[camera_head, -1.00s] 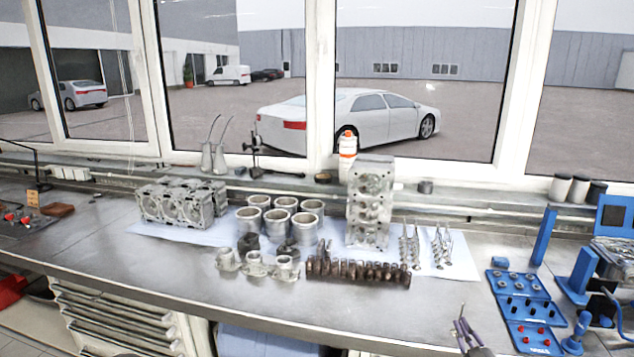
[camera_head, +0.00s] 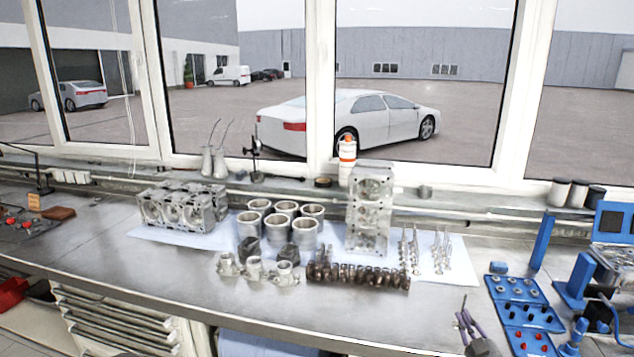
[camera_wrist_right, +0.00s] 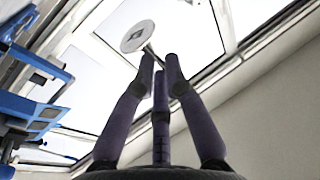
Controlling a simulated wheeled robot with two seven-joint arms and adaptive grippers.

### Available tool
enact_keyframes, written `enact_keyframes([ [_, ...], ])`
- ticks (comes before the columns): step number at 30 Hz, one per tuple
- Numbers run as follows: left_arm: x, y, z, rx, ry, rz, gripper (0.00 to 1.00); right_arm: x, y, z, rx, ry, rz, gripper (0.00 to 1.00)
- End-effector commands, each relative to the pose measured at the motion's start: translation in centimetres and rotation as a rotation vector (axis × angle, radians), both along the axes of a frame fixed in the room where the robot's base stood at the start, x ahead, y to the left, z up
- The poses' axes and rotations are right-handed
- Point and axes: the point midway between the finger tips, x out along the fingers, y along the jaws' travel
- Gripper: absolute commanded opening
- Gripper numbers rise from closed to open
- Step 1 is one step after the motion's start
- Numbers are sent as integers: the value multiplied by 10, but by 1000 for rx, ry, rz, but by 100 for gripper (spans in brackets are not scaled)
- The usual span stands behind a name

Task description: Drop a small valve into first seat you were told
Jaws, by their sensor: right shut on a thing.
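My right gripper (camera_head: 463,314) is low at the right of the head view, over the bench's front edge. In the right wrist view its fingers (camera_wrist_right: 160,62) are shut on a valve (camera_wrist_right: 138,36), whose round pale head stands out beyond the fingertips on a thin stem. In the head view the held valve is too small to make out well. An upright cylinder head (camera_head: 368,213) with round openings stands on the white paper, left of the gripper and well apart from it. Several loose valves (camera_head: 440,250) stand to its right. My left gripper is not in view.
A crankshaft or camshaft (camera_head: 358,276) lies before the cylinder head. Cylinder liners (camera_head: 280,222), pistons (camera_head: 255,268) and an engine block (camera_head: 180,208) are to the left. A blue tray (camera_head: 525,315) is right of the gripper. The bench front (camera_head: 400,315) is clear.

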Motion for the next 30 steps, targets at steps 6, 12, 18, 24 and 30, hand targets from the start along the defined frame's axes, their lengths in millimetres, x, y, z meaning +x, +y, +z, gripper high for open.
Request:
enact_keyframes([
  [6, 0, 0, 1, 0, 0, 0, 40, -2, 0, 2, 0, -1, 0, 0],
  [12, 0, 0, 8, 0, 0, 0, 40, -16, 3, 17, 0, -2, -1, 0],
  [18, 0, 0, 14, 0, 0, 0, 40, -30, 7, 30, 0, -1, 0, 0],
  [24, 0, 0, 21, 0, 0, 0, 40, -45, 11, 44, -1, -2, 0, 0],
  [30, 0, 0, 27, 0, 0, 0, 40, -60, 14, 57, -1, -1, 0, 0],
])
